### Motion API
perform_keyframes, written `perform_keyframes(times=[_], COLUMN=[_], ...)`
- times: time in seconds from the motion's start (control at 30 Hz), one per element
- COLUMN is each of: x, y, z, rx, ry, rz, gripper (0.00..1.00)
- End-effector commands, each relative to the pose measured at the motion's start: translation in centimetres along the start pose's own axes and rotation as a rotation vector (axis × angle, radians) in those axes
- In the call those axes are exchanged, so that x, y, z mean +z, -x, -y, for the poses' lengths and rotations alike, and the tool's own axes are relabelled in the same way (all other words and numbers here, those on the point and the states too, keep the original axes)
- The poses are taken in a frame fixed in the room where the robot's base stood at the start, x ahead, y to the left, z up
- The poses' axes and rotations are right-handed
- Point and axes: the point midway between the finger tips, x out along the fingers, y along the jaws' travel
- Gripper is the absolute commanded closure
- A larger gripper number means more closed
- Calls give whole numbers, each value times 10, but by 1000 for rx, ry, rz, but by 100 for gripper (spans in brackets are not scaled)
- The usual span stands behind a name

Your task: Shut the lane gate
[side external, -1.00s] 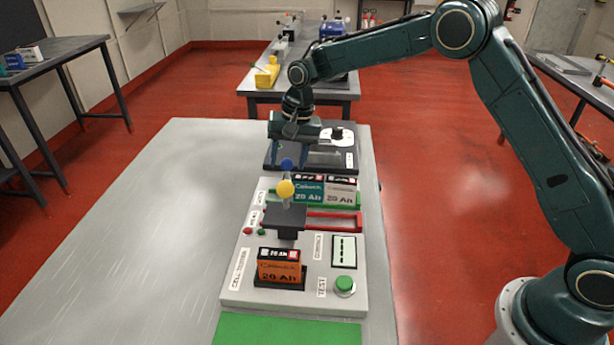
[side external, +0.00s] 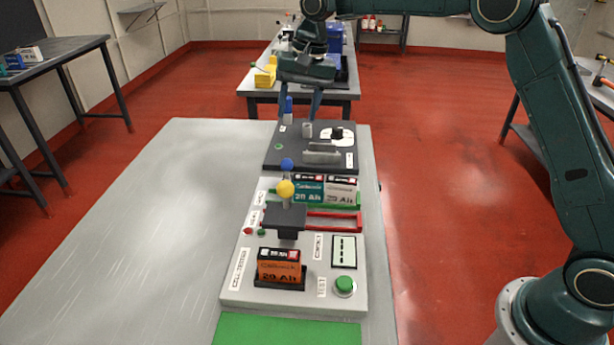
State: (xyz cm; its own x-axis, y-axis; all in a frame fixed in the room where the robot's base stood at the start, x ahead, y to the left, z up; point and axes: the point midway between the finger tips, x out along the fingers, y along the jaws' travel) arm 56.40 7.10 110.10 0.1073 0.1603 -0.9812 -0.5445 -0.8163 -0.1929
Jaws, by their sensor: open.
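My gripper (side external: 300,112) is open and points down over the back part of the dark panel (side external: 274,158). No object shows between its fingers. A blue upright piece (side external: 289,105) stands close to the left finger; I cannot tell if they touch. A grey upright piece (side external: 307,130) and a low grey block (side external: 322,152) are on the panel below the gripper. On the white tester board (side external: 236,285) in front, a green lane (side external: 343,201) holds two batteries (side external: 309,189), and a red lane (side external: 334,221) lies nearer. I cannot tell which piece is the lane gate.
A yellow ball knob (side external: 285,188) and a blue ball knob (side external: 287,164) stand up near the lanes. An orange battery (side external: 279,268) sits in a dark holder beside a green button (side external: 344,284). A green mat (side external: 285,329) lies in front. The left of the table (side external: 165,220) is clear.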

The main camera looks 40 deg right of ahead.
Motion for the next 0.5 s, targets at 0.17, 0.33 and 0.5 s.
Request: perform_keyframes(times=[0.17, 0.33, 0.5], x=[0, 0, 0], y=[6, 6, 5], z=[0, 0, 0], rx=[1, 1, 0], ry=[-1, -1, 3], rz=[-1, -1, 1], gripper=[50, 50, 50])
